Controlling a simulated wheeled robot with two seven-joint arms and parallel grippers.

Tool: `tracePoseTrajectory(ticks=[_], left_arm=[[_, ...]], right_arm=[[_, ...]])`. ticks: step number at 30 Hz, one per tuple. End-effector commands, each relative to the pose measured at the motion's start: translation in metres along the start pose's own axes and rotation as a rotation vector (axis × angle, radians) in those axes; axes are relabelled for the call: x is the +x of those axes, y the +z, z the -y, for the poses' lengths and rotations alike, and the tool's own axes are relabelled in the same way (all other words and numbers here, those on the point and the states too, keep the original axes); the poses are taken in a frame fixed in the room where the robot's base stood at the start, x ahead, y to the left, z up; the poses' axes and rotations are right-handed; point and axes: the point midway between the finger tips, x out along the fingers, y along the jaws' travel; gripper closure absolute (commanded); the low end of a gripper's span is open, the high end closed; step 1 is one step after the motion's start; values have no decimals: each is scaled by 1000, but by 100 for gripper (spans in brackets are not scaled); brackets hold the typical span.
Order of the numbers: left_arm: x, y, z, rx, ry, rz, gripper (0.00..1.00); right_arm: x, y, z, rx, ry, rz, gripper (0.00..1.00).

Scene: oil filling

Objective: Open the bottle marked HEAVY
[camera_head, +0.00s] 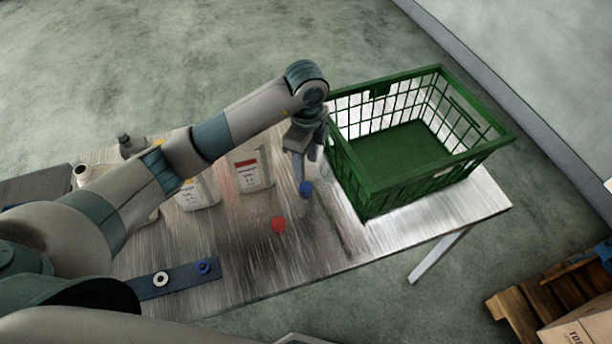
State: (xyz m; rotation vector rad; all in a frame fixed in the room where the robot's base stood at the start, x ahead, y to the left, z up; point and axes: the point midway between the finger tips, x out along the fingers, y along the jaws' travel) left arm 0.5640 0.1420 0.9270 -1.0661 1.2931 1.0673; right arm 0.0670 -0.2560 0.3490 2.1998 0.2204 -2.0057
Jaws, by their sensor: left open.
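Several white bottles stand on the metal table (330,245), partly hidden behind my left arm. One bottle (250,175) has a red label band. Another bottle (198,193) is to its left, its top covered by my arm. The print is too small to tell which is marked HEAVY. A red cap (278,224) and a blue cap (306,188) lie on the table. My left gripper (303,172) is open and points down just above the blue cap, right of the red-labelled bottle. I cannot tell whether it touches the cap. My right gripper is not in view.
A green crate (375,202) stands close to the right of my left gripper. A dark blue strip (183,277) with a white ring and a blue cap lies at the front left. The table's front middle is clear. A pallet (535,300) with a carton is at lower right.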

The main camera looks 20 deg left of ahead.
Motion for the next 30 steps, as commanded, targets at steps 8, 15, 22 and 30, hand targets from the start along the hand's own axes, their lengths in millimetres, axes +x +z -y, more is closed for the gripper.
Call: tracePoseTrajectory(ticks=[8, 15, 22, 30], left_arm=[[-28, 0, 0, 0, -1, 0, 54], [-31, 0, 0, 0, 0, 1, 54], [-31, 0, 0, 0, 0, 1, 54], [-30, 0, 0, 0, 0, 1, 54]], right_arm=[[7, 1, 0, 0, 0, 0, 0], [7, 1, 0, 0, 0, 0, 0], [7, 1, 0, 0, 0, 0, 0], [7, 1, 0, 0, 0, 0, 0]])
